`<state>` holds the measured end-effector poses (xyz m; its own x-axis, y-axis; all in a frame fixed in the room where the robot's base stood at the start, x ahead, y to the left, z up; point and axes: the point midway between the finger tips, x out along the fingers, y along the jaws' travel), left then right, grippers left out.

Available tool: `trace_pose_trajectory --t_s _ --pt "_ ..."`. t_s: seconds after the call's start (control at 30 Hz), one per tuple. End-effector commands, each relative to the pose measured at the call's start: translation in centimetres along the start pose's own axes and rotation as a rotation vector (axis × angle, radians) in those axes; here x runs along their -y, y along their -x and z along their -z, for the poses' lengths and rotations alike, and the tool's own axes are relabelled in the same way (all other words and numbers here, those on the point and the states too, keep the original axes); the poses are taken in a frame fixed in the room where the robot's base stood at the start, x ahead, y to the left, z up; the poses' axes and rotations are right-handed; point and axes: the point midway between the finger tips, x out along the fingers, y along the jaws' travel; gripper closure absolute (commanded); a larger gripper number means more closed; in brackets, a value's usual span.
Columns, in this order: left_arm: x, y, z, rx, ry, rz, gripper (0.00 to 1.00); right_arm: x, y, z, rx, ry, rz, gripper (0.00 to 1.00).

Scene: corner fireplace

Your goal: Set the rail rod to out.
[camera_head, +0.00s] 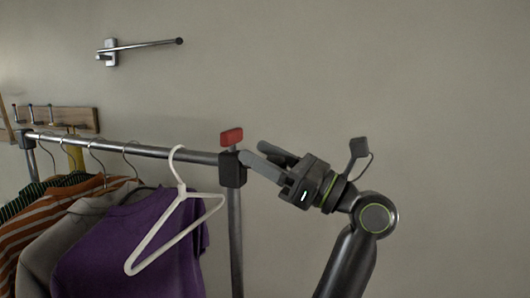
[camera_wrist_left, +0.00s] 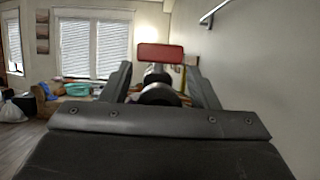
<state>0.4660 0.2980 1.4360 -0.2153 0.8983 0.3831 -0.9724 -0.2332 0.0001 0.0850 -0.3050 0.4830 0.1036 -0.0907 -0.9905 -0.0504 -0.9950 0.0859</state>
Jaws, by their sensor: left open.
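The clothes rail's metal rod (camera_head: 170,151) runs from the left to a black corner joint (camera_head: 233,170). A red block (camera_head: 231,137) stands on a short stem above the joint. My left gripper (camera_head: 254,151) is open and empty, just right of the joint, its fingers pointing left towards it. In the left wrist view the red block (camera_wrist_left: 160,54) shows between and beyond my fingertips (camera_wrist_left: 158,78), with a dark round part (camera_wrist_left: 159,94) below it. I cannot tell whether the fingers touch the joint. My right gripper is out of view.
A white hanger (camera_head: 183,220) and several garments (camera_head: 120,235) hang on the rail. A rack upright (camera_head: 236,240) stands below the joint. A metal wall arm (camera_head: 140,46) and a wooden hook board (camera_head: 65,119) are on the wall. The wall right of my arm is bare.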

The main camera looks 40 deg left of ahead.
Motion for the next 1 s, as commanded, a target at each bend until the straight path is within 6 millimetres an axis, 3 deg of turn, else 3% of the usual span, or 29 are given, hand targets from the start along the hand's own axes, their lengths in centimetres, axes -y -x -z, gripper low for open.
trace_pose_trajectory --t_s 0.13,0.53,0.77,1.0 --pt "0.0 0.0 0.0 0.0 0.0 0.0 0.47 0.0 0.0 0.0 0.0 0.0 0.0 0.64" --pt "0.0 0.1 0.0 0.0 0.0 0.0 0.99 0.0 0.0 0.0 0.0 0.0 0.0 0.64" --pt "0.0 0.4 -0.1 -0.001 0.0 0.002 1.0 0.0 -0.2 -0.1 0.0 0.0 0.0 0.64" --pt "0.0 3.7 -1.1 -0.003 0.0 0.005 1.0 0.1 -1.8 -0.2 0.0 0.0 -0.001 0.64"
